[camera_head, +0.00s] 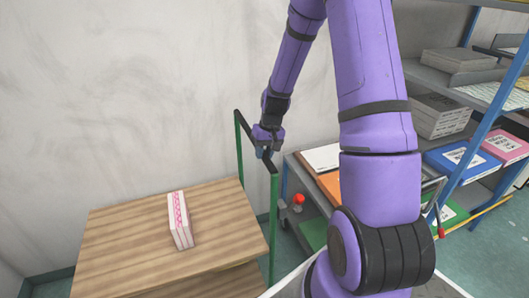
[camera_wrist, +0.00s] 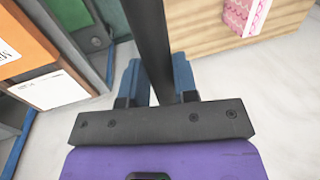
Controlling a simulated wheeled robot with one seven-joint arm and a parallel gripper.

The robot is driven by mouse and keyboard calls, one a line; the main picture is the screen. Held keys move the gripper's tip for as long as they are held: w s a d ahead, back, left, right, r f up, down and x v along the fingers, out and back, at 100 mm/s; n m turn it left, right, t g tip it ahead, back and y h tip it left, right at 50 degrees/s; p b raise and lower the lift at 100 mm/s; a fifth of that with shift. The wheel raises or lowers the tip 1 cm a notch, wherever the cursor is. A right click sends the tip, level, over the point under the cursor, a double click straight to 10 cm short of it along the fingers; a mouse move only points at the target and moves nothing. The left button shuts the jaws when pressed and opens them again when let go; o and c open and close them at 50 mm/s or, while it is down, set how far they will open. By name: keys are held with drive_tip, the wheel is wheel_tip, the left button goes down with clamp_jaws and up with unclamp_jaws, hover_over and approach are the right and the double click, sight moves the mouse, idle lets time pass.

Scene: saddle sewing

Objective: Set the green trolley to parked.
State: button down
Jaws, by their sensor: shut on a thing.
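The green trolley (camera_head: 241,151) stands against the wall, with green uprights, a black handle bar (camera_head: 256,141) across their tops and a wooden deck (camera_head: 120,238). My gripper (camera_head: 267,152) is at the handle bar near its front end. In the wrist view, the blue fingers of my gripper (camera_wrist: 160,82) are closed on either side of the black handle bar (camera_wrist: 150,35). The wooden deck also shows at the top right of the wrist view (camera_wrist: 205,28). The trolley's wheels are out of sight.
A pink-and-white box (camera_head: 180,220) lies on the deck. To the right, a grey cart or low shelf (camera_head: 296,172) holds flat boxes and a red knob-like item (camera_head: 298,199). A blue-framed shelf rack (camera_head: 485,135) with boxes stands further right. The wall is close behind the trolley.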

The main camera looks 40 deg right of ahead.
drive_tip(key=w+a, duration=0.5)
drive_tip(key=a, duration=1.2)
drive_tip(key=w+a, duration=0.5)
drive_tip(key=a, duration=1.3)
drive_tip(key=w+a, duration=0.5)
drive_tip(key=a, duration=1.2)
drive_tip(key=shift+a, duration=0.2)
drive_tip(key=shift+r, duration=0.15)
drive_tip(key=c, duration=1)
unclamp_jaws()
drive_tip(key=shift+a, duration=0.15)
drive_tip(key=shift+o, duration=0.5)
wheel_tip(320, 180, up, 10)
drive_tip(key=d, duration=0.2)
drive_tip(key=shift+s+d+r, duration=0.15)
drive_tip(key=shift+s+r, duration=0.05)
drive_tip(key=shift+s, duration=0.1)
